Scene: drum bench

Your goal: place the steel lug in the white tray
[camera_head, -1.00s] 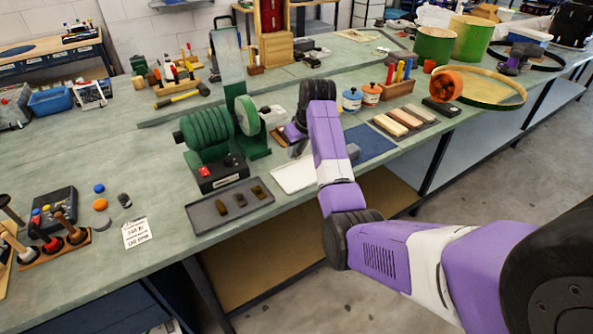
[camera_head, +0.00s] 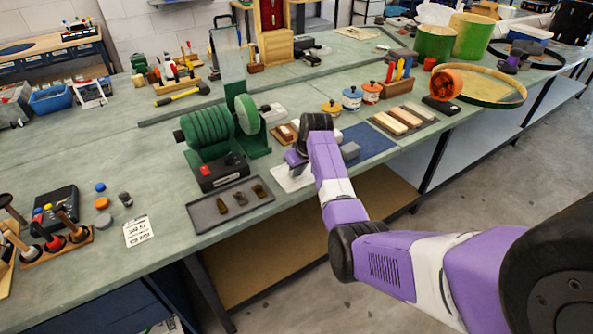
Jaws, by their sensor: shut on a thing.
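The white tray (camera_head: 284,184) lies on the bench near its front edge, right of the dark grey tray. My gripper (camera_head: 294,168) is low over the white tray, pointing down, and my wrist covers the tray's right part. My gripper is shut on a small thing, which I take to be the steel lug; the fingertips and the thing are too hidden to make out. I cannot tell whether it touches the tray.
A dark grey tray (camera_head: 213,221) with several small dark pieces lies to the left. A blue mat (camera_head: 372,145) with a grey block (camera_head: 350,150) and a row of sharpening stones (camera_head: 404,119) lie to the right.

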